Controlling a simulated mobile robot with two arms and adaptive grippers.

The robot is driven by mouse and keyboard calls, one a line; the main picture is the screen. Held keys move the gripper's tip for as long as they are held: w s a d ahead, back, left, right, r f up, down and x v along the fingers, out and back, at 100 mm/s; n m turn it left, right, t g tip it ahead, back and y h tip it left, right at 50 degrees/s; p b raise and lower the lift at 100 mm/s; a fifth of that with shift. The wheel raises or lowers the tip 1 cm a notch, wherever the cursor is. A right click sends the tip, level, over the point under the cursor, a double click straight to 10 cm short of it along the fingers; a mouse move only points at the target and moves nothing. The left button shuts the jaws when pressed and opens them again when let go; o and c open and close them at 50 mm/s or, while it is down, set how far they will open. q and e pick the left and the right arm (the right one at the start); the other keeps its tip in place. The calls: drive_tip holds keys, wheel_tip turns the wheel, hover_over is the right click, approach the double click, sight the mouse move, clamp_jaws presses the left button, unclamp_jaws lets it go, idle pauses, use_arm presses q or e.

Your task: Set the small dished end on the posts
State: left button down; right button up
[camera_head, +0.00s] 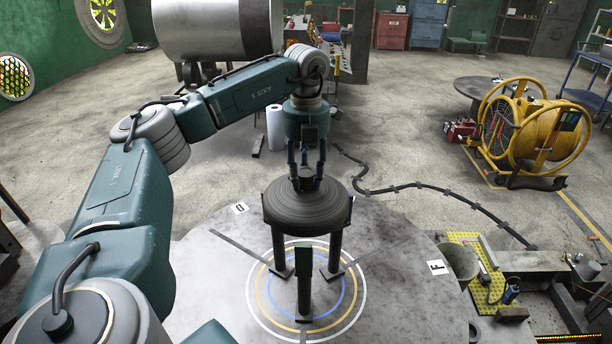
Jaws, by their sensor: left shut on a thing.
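The small dished end (307,212) is a dark grey, ridged round dome with a knob on top. My left gripper (306,182) points straight down and is shut on the knob. The dish looks about level over the posts: a left post (278,252), a right post (335,252) and a front post (304,285). The tops of the left and right posts are hidden by the dish, and I cannot tell whether it touches them. The posts stand on a round grey table (215,285) with white, yellow and blue rings. My right gripper is not in view.
A large metal cylinder (210,28) stands behind my left arm. A black cable (430,188) crosses the floor behind the table. A yellow perforated plate (482,285) and an open grey cylinder (458,260) are at the table's right.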

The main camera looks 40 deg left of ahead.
sight(306, 188)
use_arm(q)
drive_tip(key=shift+f+b, duration=0.6)
drive_tip(key=shift+f, duration=0.4)
drive_tip(key=shift+f+b, duration=0.5)
drive_tip(key=shift+f, duration=0.35)
drive_tip(key=shift+f+b, duration=0.6)
drive_tip(key=shift+f, duration=0.85)
drive_tip(key=shift+f, duration=0.1)
